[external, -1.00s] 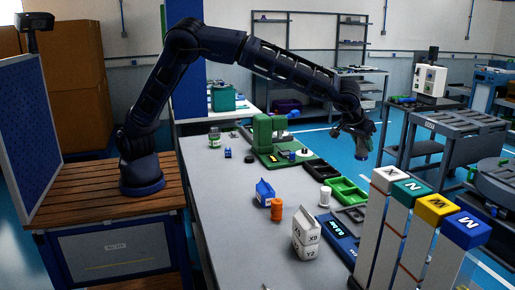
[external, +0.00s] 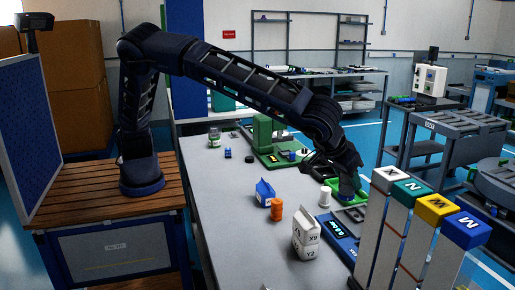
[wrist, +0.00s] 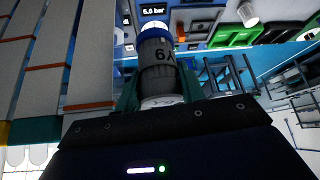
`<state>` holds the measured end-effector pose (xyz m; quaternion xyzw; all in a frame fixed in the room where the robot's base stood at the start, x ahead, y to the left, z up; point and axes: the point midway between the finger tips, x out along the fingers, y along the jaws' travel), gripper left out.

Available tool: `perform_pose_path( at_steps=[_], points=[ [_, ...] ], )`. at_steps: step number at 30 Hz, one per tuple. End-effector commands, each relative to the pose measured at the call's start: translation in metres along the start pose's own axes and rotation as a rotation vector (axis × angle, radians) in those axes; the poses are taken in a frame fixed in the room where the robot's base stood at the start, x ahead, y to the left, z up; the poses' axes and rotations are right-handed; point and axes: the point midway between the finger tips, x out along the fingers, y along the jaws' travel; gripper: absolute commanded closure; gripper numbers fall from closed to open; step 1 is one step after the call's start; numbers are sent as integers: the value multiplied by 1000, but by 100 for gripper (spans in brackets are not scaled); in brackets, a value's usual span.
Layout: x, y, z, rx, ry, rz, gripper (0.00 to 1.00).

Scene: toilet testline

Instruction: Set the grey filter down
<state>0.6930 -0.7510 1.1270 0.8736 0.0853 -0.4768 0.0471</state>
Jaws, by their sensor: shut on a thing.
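The grey filter (wrist: 157,62) is a ribbed dark grey cylinder with a dark marking and a pale end. My gripper (wrist: 158,82) is shut on it, with a green finger on each side. In the external view my gripper (external: 347,187) is low over the right edge of the bench, by the green trays. The filter cannot be made out clearly there. In the wrist view a blue and white ring shows at the filter's far end, close to a display reading 5.0 bar (wrist: 153,10). I cannot tell whether the filter touches anything below.
Tall lettered columns (external: 400,225) stand close at the right. The bench's left part is mostly clear.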

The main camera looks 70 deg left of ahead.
Motion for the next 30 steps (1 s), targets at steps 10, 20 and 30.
perform_pose_path(
  at_steps=[10, 20, 30],
  points=[
    [51, -1, 31, 1, 0, -2, 85],
    [97, -1, 61, 1, 0, -3, 85],
    [158, -1, 100, 1, 0, -3, 85]
  ],
)
